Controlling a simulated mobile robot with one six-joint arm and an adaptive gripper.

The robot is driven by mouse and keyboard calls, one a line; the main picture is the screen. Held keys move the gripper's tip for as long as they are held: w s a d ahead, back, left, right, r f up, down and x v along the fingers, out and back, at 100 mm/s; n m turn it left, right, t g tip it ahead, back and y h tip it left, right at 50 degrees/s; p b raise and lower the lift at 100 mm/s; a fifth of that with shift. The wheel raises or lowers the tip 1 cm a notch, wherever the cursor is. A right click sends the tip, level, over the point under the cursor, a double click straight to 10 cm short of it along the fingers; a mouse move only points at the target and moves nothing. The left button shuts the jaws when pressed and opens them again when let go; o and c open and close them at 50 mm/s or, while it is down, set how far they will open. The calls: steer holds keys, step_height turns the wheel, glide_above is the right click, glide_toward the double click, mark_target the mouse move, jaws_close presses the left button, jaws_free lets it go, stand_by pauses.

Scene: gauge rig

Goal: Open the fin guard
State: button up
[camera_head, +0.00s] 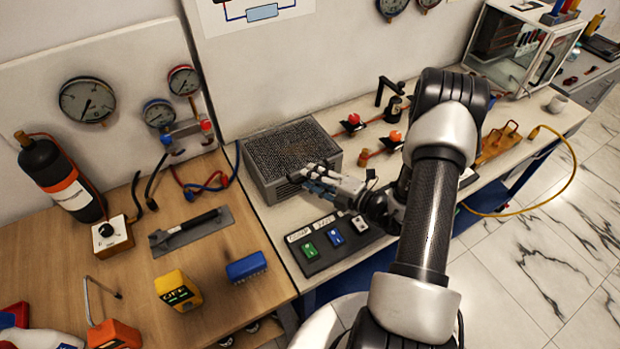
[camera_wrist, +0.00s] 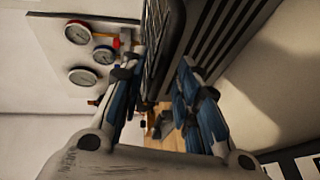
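The fin guard appears to be the dark mesh cover (camera_head: 285,148) on top of the grey metal box on the bench. It lies flat over the box in the head view. My gripper (camera_head: 306,177) is at the box's front right corner, over its near edge. In the wrist view my gripper (camera_wrist: 160,72) has its two blue-padded fingers apart, one on each side of the box's edge. The mesh (camera_wrist: 158,40) shows near the left finger and the slotted side (camera_wrist: 225,45) near the right finger. I cannot tell whether the fingers touch the box. No handle or hinge is clear.
A black switch panel (camera_head: 330,242) with coloured switches lies just in front of the box. The wooden table at left holds a scraper-like tool (camera_head: 190,231), a blue block (camera_head: 246,267) and a yellow container (camera_head: 178,290).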

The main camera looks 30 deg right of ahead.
steer(key=shift+w+a+f, duration=0.1)
steer(key=shift+w+a, duration=0.2)
steer(key=shift+w, duration=0.35)
steer(key=shift+c, duration=0.4)
jaws_close()
steer(key=shift+s+f, duration=0.1)
steer(key=shift+f, duration=0.05)
